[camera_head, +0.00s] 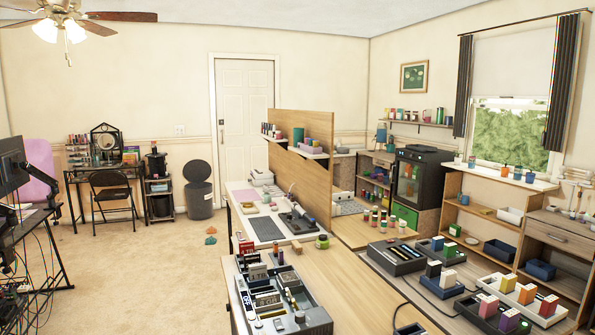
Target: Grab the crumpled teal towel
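A small crumpled teal cloth-like thing (210,240) lies on the beige carpet near the middle of the view, left of the long white-topped desk. It looks like the teal towel, but it is too small to make out in detail. A small orange-brown crumpled thing (211,231) lies just behind it, touching or very close. Neither of my grippers is in view.
Open carpet (140,270) spreads left of the desk (240,215). A worktable with a dark organizer (285,318) stands in front, right of centre. A grey bin (199,190) and black folding chair (112,192) stand behind. Monitors (12,165) and cables are at left.

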